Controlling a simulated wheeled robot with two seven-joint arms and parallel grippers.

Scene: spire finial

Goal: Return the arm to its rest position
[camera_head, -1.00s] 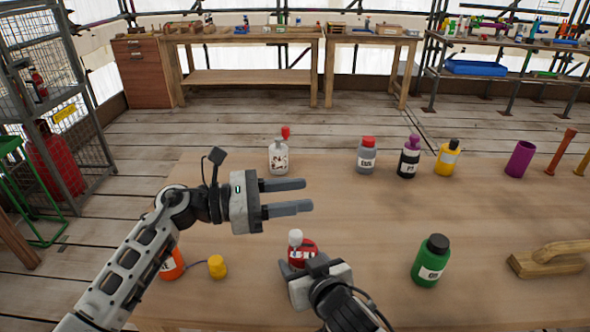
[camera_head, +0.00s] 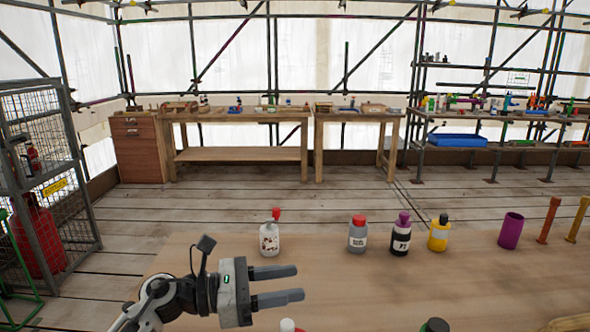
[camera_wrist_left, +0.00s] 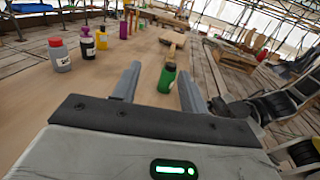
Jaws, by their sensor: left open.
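My left gripper (camera_head: 278,286) is open and empty above the near left part of the wooden table (camera_head: 370,280), its fingers pointing right in the head view. Its two fingers (camera_wrist_left: 158,85) also show in the left wrist view, with a green bottle (camera_wrist_left: 167,78) on the table beyond and between them. My right gripper is out of the head view. A dark arm part of mine shows at the right edge of the left wrist view.
A white bottle with a red top (camera_head: 269,238), a grey bottle (camera_head: 357,236), a black bottle (camera_head: 401,238), a yellow bottle (camera_head: 438,235) and a purple cup (camera_head: 511,230) stand along the far table edge. A wire cage (camera_head: 50,170) stands left.

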